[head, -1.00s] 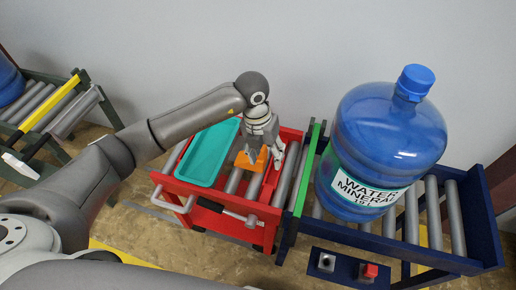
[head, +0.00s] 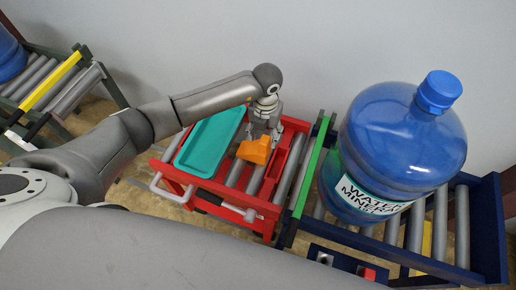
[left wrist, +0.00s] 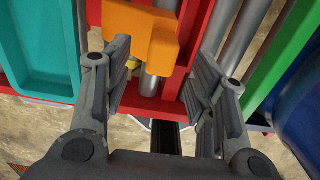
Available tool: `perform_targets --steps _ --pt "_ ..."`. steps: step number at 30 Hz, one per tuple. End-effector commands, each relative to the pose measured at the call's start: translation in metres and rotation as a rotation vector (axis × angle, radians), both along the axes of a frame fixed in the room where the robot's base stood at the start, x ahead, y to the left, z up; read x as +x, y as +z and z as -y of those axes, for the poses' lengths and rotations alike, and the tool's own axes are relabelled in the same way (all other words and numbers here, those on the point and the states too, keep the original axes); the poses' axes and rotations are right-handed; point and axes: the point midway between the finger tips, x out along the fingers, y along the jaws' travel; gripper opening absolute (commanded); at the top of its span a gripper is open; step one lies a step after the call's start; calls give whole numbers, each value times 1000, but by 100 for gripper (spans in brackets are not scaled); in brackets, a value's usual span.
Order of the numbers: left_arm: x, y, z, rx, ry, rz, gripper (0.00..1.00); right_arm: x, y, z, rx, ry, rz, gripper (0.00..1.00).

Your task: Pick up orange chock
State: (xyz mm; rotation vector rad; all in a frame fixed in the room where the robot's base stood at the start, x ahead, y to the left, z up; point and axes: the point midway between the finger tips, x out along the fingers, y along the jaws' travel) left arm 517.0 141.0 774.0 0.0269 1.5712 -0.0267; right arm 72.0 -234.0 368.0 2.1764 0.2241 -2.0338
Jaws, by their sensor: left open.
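The orange chock (head: 256,149) is a stepped block on the grey rollers of the red cart, right of the teal tray. My left gripper (head: 264,122) is open and empty just behind the chock. In the left wrist view the chock (left wrist: 140,32) appears beyond the open fingers (left wrist: 160,65), nearer the left finger; I cannot tell whether they touch. My right gripper is not in view.
The teal tray (head: 210,142) lies on the red cart (head: 172,184) beside the chock. A green bar (head: 310,168) borders the navy conveyor (head: 488,240), which bears a large blue water jug (head: 400,140). Another roller conveyor (head: 75,98) stands at left.

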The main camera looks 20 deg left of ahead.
Motion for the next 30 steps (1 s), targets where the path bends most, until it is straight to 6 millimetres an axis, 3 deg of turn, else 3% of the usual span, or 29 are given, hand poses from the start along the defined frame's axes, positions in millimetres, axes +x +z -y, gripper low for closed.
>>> perform_targets --steps 6,16,28,30 --pt "2 -29 2 0 1 -3 52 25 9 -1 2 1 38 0" --pt "3 -38 2 0 -1 0 52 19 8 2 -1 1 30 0" --pt "3 -38 2 0 0 0 2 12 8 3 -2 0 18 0" --pt "3 -38 2 0 0 0 0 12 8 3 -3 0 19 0"
